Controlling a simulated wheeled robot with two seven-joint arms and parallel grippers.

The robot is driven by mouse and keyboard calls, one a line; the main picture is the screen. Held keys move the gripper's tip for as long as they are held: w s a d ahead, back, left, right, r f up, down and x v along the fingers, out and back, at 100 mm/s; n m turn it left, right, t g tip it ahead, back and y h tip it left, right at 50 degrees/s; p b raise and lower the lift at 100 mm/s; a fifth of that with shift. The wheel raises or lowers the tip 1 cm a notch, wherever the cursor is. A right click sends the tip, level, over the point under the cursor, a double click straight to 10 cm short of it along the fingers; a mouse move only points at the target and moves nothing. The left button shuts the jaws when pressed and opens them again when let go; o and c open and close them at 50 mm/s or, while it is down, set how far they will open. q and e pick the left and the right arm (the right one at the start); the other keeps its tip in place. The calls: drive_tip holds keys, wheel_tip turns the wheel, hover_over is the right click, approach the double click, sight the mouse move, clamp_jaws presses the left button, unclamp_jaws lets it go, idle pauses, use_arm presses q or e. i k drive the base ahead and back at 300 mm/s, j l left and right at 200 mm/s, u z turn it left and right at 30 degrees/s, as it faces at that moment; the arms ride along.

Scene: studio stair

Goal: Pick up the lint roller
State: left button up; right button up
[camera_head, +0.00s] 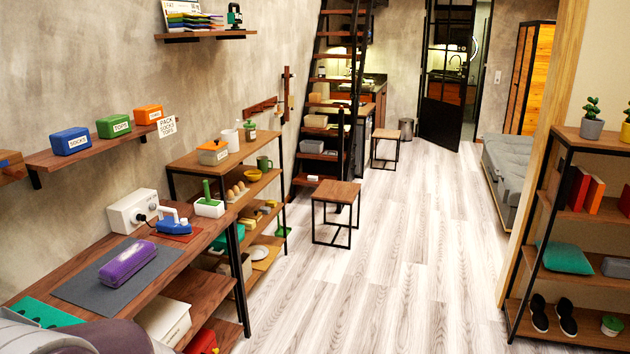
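I cannot make out the lint roller with certainty. A purple rounded case-like object (128,264) lies on a dark grey mat (82,291) on the desk. Neither of my grippers shows in this view.
The desk also holds a white box (131,211) and a blue iron-like object (172,223). A wooden stool (336,192) stands on the floor beyond. A shelf rack (590,222) stands at the right. The pale plank floor between is clear.

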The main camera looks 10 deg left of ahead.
sight(206, 202)
drive_tip(key=i+j, duration=0.15)
drive_tip(key=i, duration=0.7)
drive_tip(key=i+j, duration=0.15)
drive_tip(key=i, duration=0.7)
drive_tip(key=i+j, duration=0.15)
drive_tip(key=i, duration=0.7)
drive_tip(key=i+u, duration=0.45)
drive_tip(key=i, duration=0.15)
drive_tip(key=i+l+u, duration=0.3)
drive_tip(key=i+u, duration=0.15)
drive_tip(key=i, duration=0.1)
